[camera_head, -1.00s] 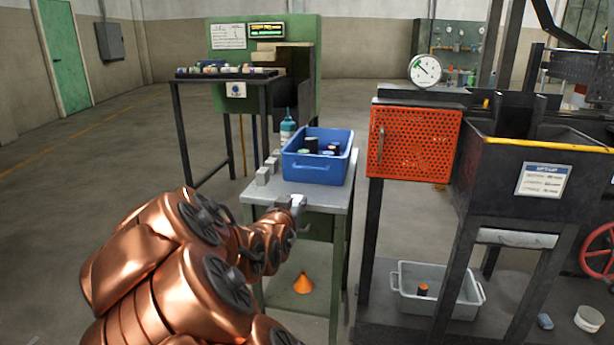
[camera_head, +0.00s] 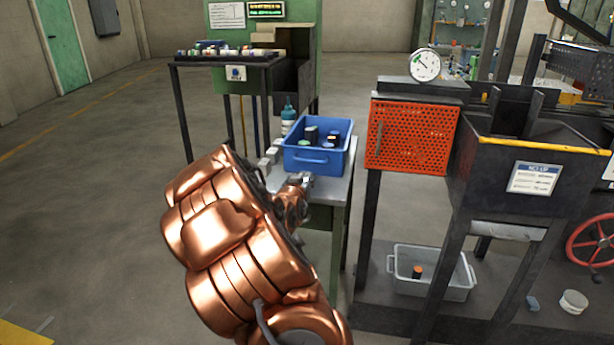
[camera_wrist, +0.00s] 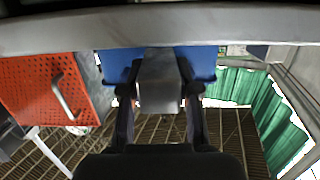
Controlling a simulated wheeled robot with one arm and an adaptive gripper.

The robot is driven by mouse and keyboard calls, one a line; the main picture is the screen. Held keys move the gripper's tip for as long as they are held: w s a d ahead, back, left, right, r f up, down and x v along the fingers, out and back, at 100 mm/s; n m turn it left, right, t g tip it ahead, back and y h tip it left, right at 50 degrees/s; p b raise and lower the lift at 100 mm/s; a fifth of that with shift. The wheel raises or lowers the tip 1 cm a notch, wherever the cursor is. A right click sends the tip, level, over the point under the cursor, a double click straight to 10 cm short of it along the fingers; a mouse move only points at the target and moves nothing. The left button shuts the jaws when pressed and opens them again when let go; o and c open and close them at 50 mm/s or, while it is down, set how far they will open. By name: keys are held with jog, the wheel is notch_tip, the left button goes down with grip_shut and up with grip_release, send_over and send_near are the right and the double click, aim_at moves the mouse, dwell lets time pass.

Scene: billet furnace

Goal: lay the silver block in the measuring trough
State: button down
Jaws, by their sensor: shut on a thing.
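My gripper (camera_wrist: 160,90) is shut on a silver block (camera_wrist: 160,75), which sits between its two dark fingers in the wrist view. In the head view my gripper (camera_head: 304,181) is at the front of the grey side table, close to the blue bin (camera_head: 318,158), and my copper arm hides part of the table. The held block is hard to make out there. More small silver blocks (camera_head: 272,154) stand on the table left of the bin. I cannot tell which thing in view is the measuring trough.
The blue bin holds several dark cylinders, with a teal bottle (camera_head: 288,115) behind it. An orange perforated door (camera_head: 411,137) and a black hopper (camera_head: 530,165) stand to the right. A green machine (camera_head: 300,30) stands behind. Open floor (camera_head: 100,190) lies to the left.

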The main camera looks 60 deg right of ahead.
aim_at(307, 173)
jog(key=shift+r+x, duration=0.15)
jog(key=shift+x, duration=0.65)
jog(key=shift+r+x, duration=0.2)
jog(key=shift+x, duration=1.3)
jog(key=shift+f, duration=0.65)
jog(key=shift+f, duration=0.1)
jog(key=c, duration=0.8)
grip_release()
jog(key=shift+f, duration=0.1)
jog(key=shift+c, duration=0.2)
jog(key=v, duration=1.2)
jog(key=shift+b, duration=0.4)
